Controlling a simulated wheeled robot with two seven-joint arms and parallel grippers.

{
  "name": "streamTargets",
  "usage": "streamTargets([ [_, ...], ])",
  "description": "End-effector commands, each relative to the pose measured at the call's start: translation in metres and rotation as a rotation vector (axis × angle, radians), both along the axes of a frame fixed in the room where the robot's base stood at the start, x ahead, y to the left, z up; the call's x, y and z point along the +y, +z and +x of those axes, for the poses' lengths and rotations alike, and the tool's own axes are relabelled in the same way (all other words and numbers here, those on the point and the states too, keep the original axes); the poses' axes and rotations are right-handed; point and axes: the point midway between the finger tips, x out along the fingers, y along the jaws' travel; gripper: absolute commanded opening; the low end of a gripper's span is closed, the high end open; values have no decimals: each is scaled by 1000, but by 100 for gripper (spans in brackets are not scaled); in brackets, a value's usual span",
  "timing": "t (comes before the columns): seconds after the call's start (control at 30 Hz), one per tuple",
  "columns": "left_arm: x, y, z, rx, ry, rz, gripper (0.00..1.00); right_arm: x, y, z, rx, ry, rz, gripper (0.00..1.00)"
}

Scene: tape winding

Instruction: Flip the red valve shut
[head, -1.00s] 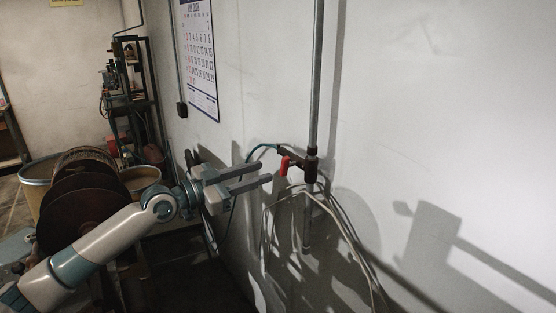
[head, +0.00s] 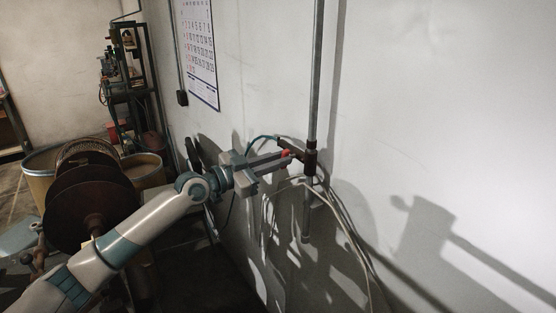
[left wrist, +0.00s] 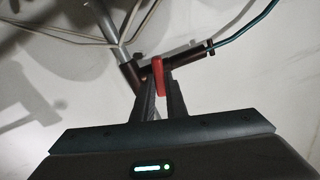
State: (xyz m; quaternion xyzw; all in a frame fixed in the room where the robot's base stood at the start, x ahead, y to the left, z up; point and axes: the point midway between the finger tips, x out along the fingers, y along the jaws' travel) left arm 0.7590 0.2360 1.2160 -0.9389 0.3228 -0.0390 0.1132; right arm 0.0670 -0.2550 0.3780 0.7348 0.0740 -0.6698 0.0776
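The red valve (head: 286,153) is a small red lever on a dark fitting of the vertical wall pipe, right of centre in the head view. In the left wrist view the red lever (left wrist: 158,76) stands upright in the picture between the fingertips. My left gripper (head: 288,157) has its two fingers close together around the lever, one on each side. It appears shut on the lever; the fingers partly hide it in the head view. My right gripper is in neither view.
The grey pipe (head: 318,70) runs down the white wall, with a teal hose (head: 262,138) at the valve and loose pale cables (head: 345,225) below. A dark reel (head: 92,215) and barrels stand at the left. The wall at right is clear.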

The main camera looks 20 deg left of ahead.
Motion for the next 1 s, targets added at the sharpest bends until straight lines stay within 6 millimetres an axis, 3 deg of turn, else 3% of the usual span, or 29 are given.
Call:
streamTargets([
  [0.97, 1, 0, 1, 159, 0, -203, 0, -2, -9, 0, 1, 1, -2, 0],
  [1.0, 2, 0, 1, 159, 0, -203, 17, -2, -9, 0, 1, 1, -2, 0],
])
